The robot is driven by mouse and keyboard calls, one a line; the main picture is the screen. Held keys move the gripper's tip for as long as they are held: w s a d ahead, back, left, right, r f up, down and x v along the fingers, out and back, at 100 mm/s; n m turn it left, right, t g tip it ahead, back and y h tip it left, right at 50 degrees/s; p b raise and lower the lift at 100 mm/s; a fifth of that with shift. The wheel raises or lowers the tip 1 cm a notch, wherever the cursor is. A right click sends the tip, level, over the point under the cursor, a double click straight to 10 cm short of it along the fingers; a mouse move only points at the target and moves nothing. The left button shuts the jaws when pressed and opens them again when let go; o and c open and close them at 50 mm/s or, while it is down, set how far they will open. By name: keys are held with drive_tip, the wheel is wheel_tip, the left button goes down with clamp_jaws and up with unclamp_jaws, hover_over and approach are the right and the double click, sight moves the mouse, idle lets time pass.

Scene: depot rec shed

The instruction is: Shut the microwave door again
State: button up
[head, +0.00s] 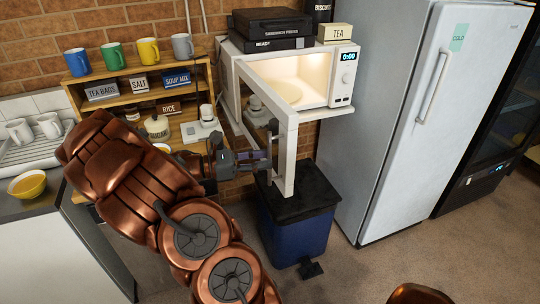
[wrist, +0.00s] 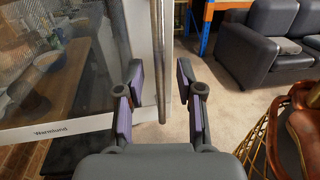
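The white microwave (head: 317,104) stands on a shelf with its lit cavity showing; a round plate lies inside. Its door (head: 291,150) is wide open, swung out toward the head camera. In the wrist view the door (wrist: 72,126) fills the left side, with a dark see-through window. A vertical metal handle (wrist: 161,35) runs along its free edge. My gripper (head: 266,155) is at the door's outer part. In the wrist view my gripper (wrist: 159,82) is open, one finger on each side of the handle, with visible gaps; contact is not seen.
A blue bin (head: 296,228) with a black lid stands below the door. A fridge (head: 405,120) is to the right. A shelf with mugs (head: 148,51) and labelled boxes is to the left. Dark boxes (head: 270,22) and a tea box (head: 335,32) sit on the microwave.

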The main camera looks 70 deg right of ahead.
drive_tip(key=shift+x, duration=1.25)
drive_tip(key=shift+c, duration=0.2)
clamp_jaws()
